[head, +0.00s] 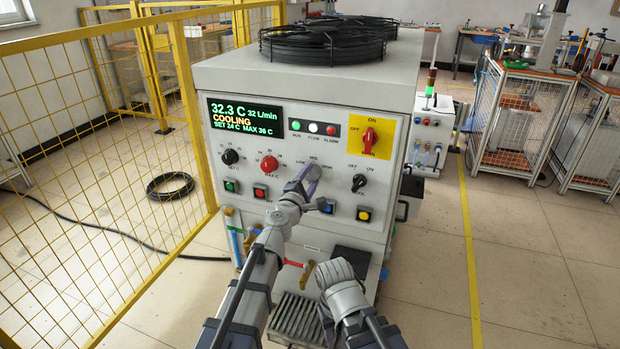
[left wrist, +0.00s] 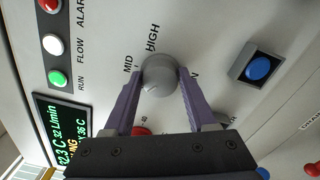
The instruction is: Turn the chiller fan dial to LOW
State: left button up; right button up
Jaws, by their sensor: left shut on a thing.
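The chiller fan dial is a round grey knob on the chiller's (head: 250,200) front panel, under LOW, MID and HIGH labels. It shows best in the left wrist view (left wrist: 160,74), near MID and HIGH lettering. Its pointer direction cannot be told. My left gripper (head: 312,174) reaches up to it from below in the head view. Its purple fingers are shut on the dial, one on each side, as the left wrist view (left wrist: 158,88) shows. In the head view the gripper hides much of the dial. Part of my right arm shows low in the middle; its jaws do not show.
Beside the fan dial are a red knob (head: 269,163) and a black switch (head: 359,183). A red switch (head: 369,137) sits on a yellow plate. The display (head: 244,115) reads 32.3 C, COOLING. A yellow mesh fence (head: 100,160) stands left; open floor lies right.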

pick_arm(q)
jog(key=shift+w+n, duration=0.15)
jog(key=shift+n, duration=0.55)
jog(key=o, duration=1.2)
jog(key=shift+r, duration=0.1)
jog(key=shift+o, duration=0.8)
jog(key=shift+w+d, duration=0.1)
jog(key=shift+w, duration=0.05)
jog(key=v, duration=0.8)
jog(key=shift+d, duration=0.1)
